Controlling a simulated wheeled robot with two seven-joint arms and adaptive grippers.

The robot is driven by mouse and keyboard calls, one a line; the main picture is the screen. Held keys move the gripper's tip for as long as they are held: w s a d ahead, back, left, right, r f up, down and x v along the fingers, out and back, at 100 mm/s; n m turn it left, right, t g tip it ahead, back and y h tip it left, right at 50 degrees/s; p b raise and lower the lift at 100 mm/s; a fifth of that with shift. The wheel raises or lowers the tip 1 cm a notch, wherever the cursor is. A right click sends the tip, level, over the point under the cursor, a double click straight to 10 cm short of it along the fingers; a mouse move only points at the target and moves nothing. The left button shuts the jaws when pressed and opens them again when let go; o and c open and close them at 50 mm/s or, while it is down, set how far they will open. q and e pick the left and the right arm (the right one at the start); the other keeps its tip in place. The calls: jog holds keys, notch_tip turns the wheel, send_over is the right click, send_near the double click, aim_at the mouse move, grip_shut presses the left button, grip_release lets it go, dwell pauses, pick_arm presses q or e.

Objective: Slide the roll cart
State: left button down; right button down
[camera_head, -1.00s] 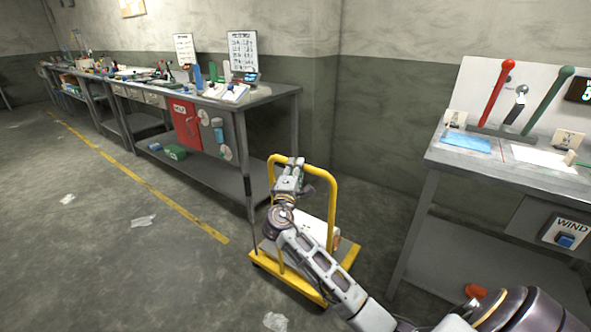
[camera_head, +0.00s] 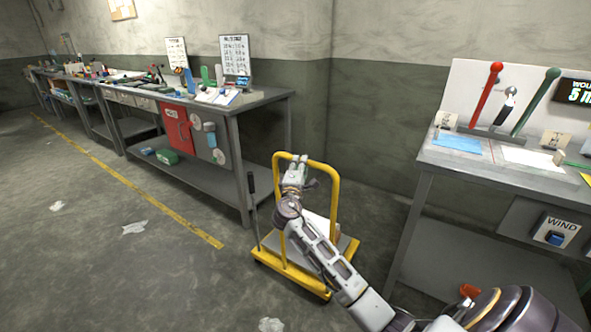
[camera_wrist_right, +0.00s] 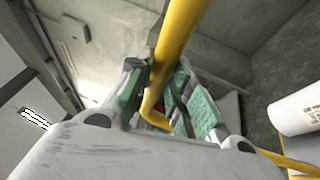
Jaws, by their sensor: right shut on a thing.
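The roll cart (camera_head: 345,249) is a low yellow cart with a tall yellow hoop handle (camera_head: 336,190). It stands on the floor between two benches, with white rolls or sheets on its deck. My right gripper (camera_head: 297,166) is at the top bar of the handle, shut on it. In the right wrist view the yellow bar (camera_wrist_right: 176,40) runs between the green-padded fingers of the right gripper (camera_wrist_right: 165,108). My right arm hides part of the cart's deck. My left gripper is not in view.
A long grey workbench (camera_head: 262,97) with tools and a red panel (camera_head: 176,128) stands behind and left of the cart. A second bench (camera_head: 480,172) with red and green levers stands close on the right. Open floor with a yellow line (camera_head: 130,188) lies to the left.

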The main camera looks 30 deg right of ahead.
jog(key=shift+a+r, duration=0.2)
jog(key=shift+r, duration=0.2)
jog(key=c, duration=1.3)
grip_release()
jog(key=shift+s+a, duration=0.1)
jog(key=shift+f, duration=0.1)
jog(key=v, duration=1.2)
